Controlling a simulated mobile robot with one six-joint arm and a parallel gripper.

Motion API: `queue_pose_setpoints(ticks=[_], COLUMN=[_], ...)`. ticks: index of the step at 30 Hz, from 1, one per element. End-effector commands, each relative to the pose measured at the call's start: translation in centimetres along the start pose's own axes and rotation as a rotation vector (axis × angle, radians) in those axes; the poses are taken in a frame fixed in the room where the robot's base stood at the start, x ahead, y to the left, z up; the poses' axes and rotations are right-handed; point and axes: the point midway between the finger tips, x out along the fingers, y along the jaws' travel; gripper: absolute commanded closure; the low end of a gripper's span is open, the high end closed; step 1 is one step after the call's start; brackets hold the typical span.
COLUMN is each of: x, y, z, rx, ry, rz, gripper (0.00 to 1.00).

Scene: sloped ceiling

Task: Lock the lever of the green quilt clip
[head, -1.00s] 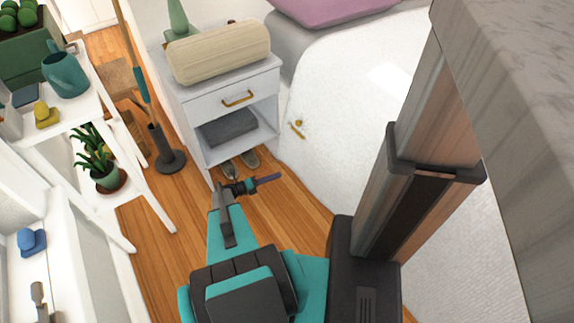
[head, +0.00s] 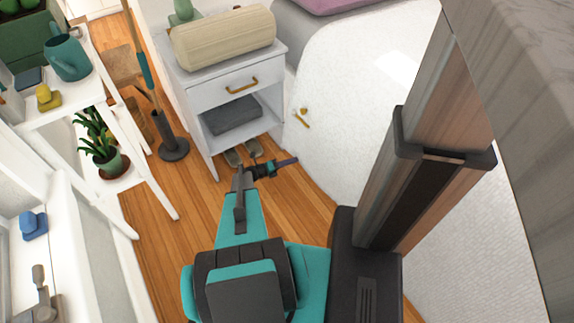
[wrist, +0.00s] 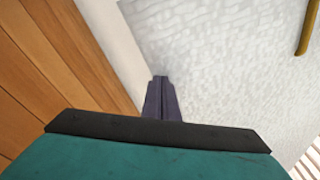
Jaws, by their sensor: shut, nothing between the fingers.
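A small gold-coloured clip (head: 301,118) sits on the near side of the white quilt (head: 350,110), with a pale part beside its slanted lever. I see no green on it. In the wrist view a gold bar (wrist: 308,28), likely its lever, is cut off at the top right corner. My gripper (head: 289,161) is below and slightly left of the clip in the head view, apart from it. In the wrist view the dark purple fingers of my gripper (wrist: 162,90) are together and empty, in front of the quilt's edge.
A white nightstand (head: 205,135) with a beige bolster (head: 225,38) on top stands left of the bed. Shoes (head: 243,152) lie at its foot. A shelf with plants (head: 104,155) stands at left. Wooden floor (head: 170,245) between is clear.

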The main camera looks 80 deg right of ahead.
Motion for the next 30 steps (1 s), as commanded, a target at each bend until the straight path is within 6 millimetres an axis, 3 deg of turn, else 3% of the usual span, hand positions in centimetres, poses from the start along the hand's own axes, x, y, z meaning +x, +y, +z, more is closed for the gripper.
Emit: queue_pose_setpoints(ticks=[5, 15, 30], x=[2.1, 0.9, 0.7], y=[0.1, 0.1, 0.0], z=[0.0, 3.3, 3.8], rx=[0.001, 0.002, 0.001], ry=[0.001, -0.001, 0.001], rz=[-0.001, -0.001, -0.001], gripper=[1.00, 1.00, 1.00])
